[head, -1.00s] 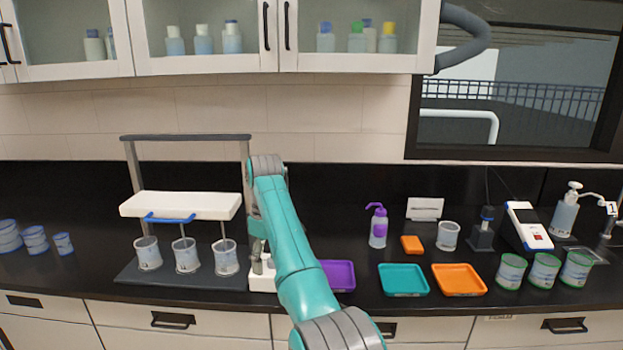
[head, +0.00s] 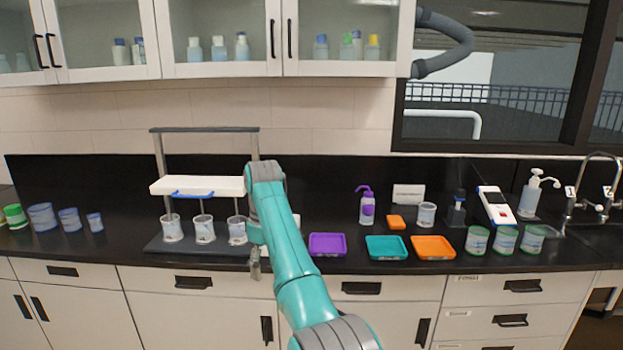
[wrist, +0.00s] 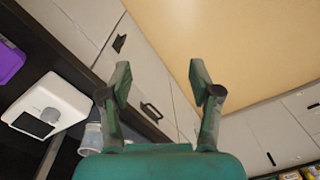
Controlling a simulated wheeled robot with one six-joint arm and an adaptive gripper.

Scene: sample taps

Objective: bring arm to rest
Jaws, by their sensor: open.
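My arm (head: 290,262) reaches out from the bottom of the head view toward the counter. My gripper (wrist: 160,92) is open in the wrist view, with its two fingers apart and nothing between them. Beyond the fingers are drawer fronts and the tan floor. In the head view the gripper is mostly hidden by the arm; a small grey part shows at the counter's front edge. In the wrist view a white device (wrist: 48,108) with a dark square top and a clear cup (wrist: 92,138) lie left of the fingers.
A stand with a white shelf (head: 200,186) and clear cups (head: 204,229) is left of the arm. Purple (head: 327,244), teal (head: 387,247) and orange (head: 433,247) trays lie right of it. A purple-topped bottle (head: 367,207) stands behind. Floor space before the drawers is clear.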

